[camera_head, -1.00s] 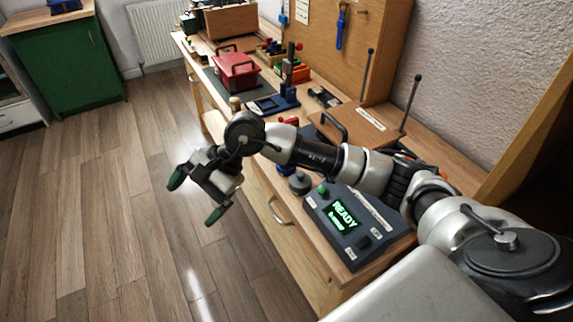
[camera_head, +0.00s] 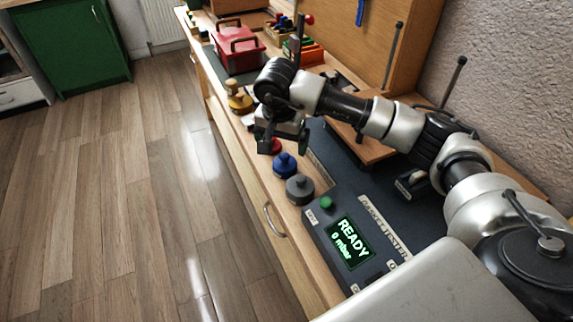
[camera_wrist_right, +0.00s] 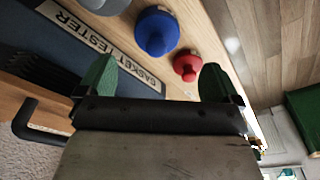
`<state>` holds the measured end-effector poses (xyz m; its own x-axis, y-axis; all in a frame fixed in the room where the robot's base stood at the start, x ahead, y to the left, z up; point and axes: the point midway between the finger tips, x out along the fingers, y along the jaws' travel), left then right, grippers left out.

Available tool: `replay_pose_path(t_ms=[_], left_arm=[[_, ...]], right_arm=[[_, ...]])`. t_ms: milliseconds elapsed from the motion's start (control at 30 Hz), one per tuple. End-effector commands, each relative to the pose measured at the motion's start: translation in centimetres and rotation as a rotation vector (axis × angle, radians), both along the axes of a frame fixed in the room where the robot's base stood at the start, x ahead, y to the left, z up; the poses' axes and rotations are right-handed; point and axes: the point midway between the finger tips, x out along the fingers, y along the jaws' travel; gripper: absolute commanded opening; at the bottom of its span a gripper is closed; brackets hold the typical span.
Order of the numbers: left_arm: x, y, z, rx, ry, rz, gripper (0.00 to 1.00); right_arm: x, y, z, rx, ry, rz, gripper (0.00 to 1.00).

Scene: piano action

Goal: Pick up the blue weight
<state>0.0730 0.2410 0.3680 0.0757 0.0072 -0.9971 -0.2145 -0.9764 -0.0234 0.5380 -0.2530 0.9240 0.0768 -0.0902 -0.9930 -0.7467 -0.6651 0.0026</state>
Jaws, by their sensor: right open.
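The blue weight (camera_head: 286,165), a round knobbed piece, stands on the bench edge between a red weight (camera_head: 270,146) and a grey weight (camera_head: 299,188). In the right wrist view the blue weight (camera_wrist_right: 156,33) shows ahead of the fingers, with the red weight (camera_wrist_right: 186,67) nearer the right finger. My right gripper (camera_head: 282,141) is open and empty, above the bench near the red weight and just behind the blue one. Its green fingertips also show in the wrist view (camera_wrist_right: 159,80). The gripper partly covers the red weight in the head view. My left gripper is out of view.
The gasket tester (camera_head: 349,243) with its lit READY screen is in front, right of the grey weight. A brass-coloured weight (camera_head: 240,103) and a red toolbox (camera_head: 235,50) stand farther back. Open floor (camera_head: 110,200) lies left of the bench.

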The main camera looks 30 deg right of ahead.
Motion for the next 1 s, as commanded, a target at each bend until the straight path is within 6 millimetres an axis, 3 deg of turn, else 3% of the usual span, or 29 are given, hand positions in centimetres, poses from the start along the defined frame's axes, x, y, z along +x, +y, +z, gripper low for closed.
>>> replay_pose_path(t_ms=[600, 900, 1000], left_arm=[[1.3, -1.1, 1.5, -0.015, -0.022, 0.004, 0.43], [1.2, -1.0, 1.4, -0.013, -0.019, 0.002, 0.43], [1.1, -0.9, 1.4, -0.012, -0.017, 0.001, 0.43]], right_arm=[[0.2, -1.0, -7.1, 0.003, 0.001, -0.001, 0.95], [0.3, -1.0, -7.6, 0.002, -0.002, 0.000, 0.95], [0.3, -1.0, -7.6, 0.002, -0.002, 0.000, 0.79]])
